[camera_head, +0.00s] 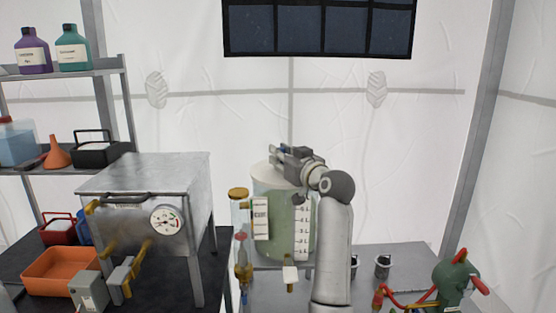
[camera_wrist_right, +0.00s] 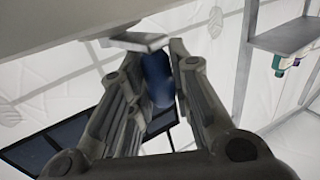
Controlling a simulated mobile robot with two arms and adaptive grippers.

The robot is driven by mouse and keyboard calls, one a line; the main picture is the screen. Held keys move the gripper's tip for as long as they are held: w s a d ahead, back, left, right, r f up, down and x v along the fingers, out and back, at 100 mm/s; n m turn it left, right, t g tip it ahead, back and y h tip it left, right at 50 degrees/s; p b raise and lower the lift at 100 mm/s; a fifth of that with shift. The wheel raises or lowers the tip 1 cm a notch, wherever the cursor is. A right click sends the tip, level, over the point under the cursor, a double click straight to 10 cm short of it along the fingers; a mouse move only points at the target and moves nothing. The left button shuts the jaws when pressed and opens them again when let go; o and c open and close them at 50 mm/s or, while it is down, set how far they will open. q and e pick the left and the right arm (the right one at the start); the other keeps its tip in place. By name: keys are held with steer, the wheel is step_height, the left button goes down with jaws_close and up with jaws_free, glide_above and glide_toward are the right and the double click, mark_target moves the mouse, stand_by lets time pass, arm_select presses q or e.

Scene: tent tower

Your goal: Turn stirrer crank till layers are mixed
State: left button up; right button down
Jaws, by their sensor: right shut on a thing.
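A clear tank (camera_head: 283,215) with pale green liquid and a white scale on its side stands on the grey table. Its contents look one even green, with a paler band near the top. My right gripper (camera_head: 279,155) is at the top of the tank, its arm reaching up from the front. In the right wrist view my right gripper (camera_wrist_right: 160,80) is shut on a blue crank handle (camera_wrist_right: 157,78) between its fingers. A grey metal crank arm (camera_wrist_right: 138,41) shows beside the handle. In the head view the crank is hidden behind the gripper. My left gripper is not in view.
A metal box with a pressure gauge (camera_head: 167,221) stands left of the tank. A capped clear tube (camera_head: 239,215) with a brass valve is close beside the tank. A green device (camera_head: 455,281) with red handles stands at right, past small grey cups (camera_head: 383,266).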

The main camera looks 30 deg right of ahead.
steer(key=y, duration=0.1)
steer(key=n+y+b, duration=0.1)
steer(key=d+n+y+b, duration=0.1)
steer(key=shift+s+f+y, duration=0.2)
steer(key=shift+s+y, duration=0.2)
steer(key=shift+s+d+r+n+y+b, duration=0.15)
steer(key=shift+n+y+b, duration=0.4)
steer(key=shift+n+y, duration=0.3)
steer(key=c, duration=1.3)
jaws_free()
steer(key=shift+s, duration=0.1)
steer(key=v, duration=1.2)
steer(key=shift+r, duration=0.2)
steer(key=shift+d, duration=0.15)
